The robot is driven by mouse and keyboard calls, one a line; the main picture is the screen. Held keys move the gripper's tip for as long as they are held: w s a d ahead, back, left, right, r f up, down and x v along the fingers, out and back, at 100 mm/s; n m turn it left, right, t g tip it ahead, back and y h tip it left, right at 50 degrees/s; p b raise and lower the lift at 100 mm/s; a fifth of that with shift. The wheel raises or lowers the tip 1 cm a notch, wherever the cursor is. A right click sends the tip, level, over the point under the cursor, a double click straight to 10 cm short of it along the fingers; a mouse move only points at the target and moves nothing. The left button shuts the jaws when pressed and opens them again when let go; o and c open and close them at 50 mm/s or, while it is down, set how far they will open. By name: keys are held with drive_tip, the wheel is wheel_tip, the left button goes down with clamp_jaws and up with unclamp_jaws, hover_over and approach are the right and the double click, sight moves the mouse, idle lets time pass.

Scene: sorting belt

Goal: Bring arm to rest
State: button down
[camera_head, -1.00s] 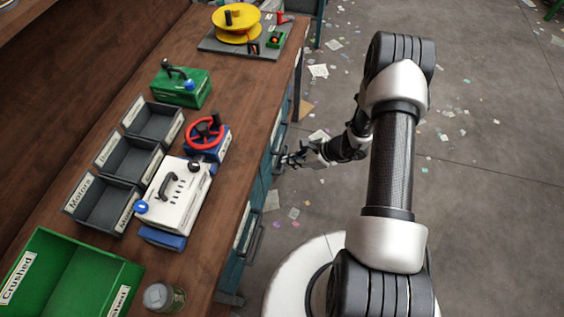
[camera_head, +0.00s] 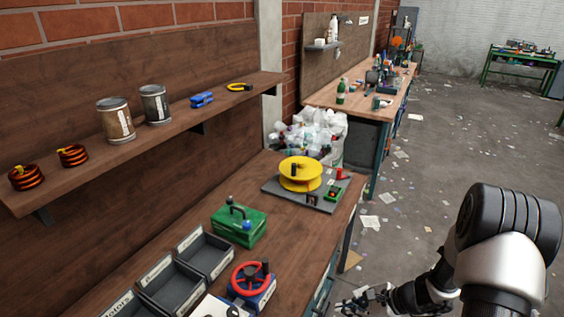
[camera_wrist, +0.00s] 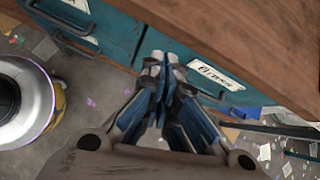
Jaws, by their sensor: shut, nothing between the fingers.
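My gripper (camera_wrist: 163,62) is shut and empty in the wrist view, with its fingertips together. It is in front of the teal drawer fronts (camera_wrist: 115,35) under the workbench edge (camera_wrist: 240,45). In the head view my gripper (camera_head: 350,303) is at the bottom, right of the workbench (camera_head: 190,222) and over the floor side. My arm is folded, with its elbow high at the right of the picture. Much of the arm is cut off by the lower edge.
The bench holds grey bins (camera_head: 205,253), a green box (camera_head: 238,224), a red handwheel (camera_head: 250,279) and a yellow reel (camera_head: 300,174). A drawer handle (camera_wrist: 78,45) juts out near my gripper. The littered floor (camera_head: 420,180) to the right is open.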

drive_tip(key=s+a+r+n+g+h, duration=0.1)
drive_tip(key=s+a+r+n, duration=0.15)
drive_tip(key=r, duration=0.45)
drive_tip(key=s+a+r+n, duration=0.2)
drive_tip(key=r+n, duration=0.2)
drive_tip(key=r, duration=0.2)
drive_tip(key=s+a+r+n+g+h, duration=0.1)
drive_tip(key=s+a+r+n, duration=0.1)
drive_tip(key=r+n, duration=0.35)
drive_tip(key=s+d+r+n+t+h, duration=0.1)
drive_tip(key=s+r+n+h, duration=0.5)
drive_tip(key=s+r, duration=0.7)
drive_tip(key=shift+s+d+r+n+t, duration=0.25)
drive_tip(key=shift+s+n+t, duration=0.65)
drive_tip(key=shift+s+n, duration=0.55)
